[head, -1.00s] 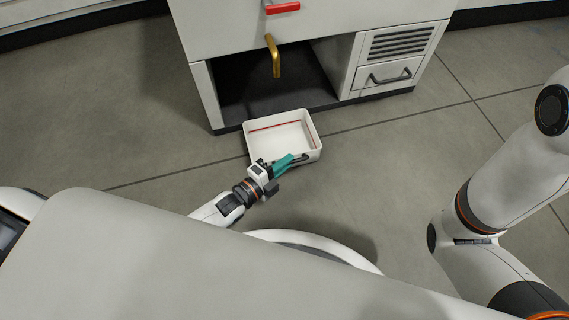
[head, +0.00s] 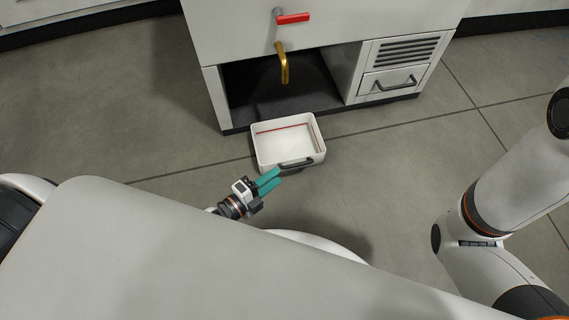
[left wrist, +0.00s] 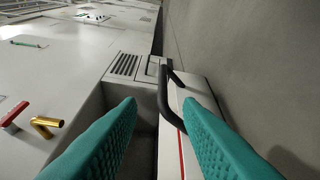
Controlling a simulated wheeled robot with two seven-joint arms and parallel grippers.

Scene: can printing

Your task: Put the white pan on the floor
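The white pan (head: 266,151), a rectangular tray with a red line inside and a dark handle (head: 296,164) on its near side, rests on the floor in front of the cabinet opening. In the left wrist view, the pan (left wrist: 201,92) and its dark handle show beyond my fingers. My left gripper (head: 279,176), with teal fingers, is just in front of the pan, near the handle. The fingers (left wrist: 159,101) are apart, with nothing gripped between them. My right arm shows at the right, but its gripper is out of view.
The white cabinet (head: 350,24) stands behind the pan, with a dark open compartment, a brass spout (head: 284,66) and a red-handled valve (head: 293,18). A small drawer (head: 391,82) is at its right. The grey floor (head: 110,110) is clear to the left.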

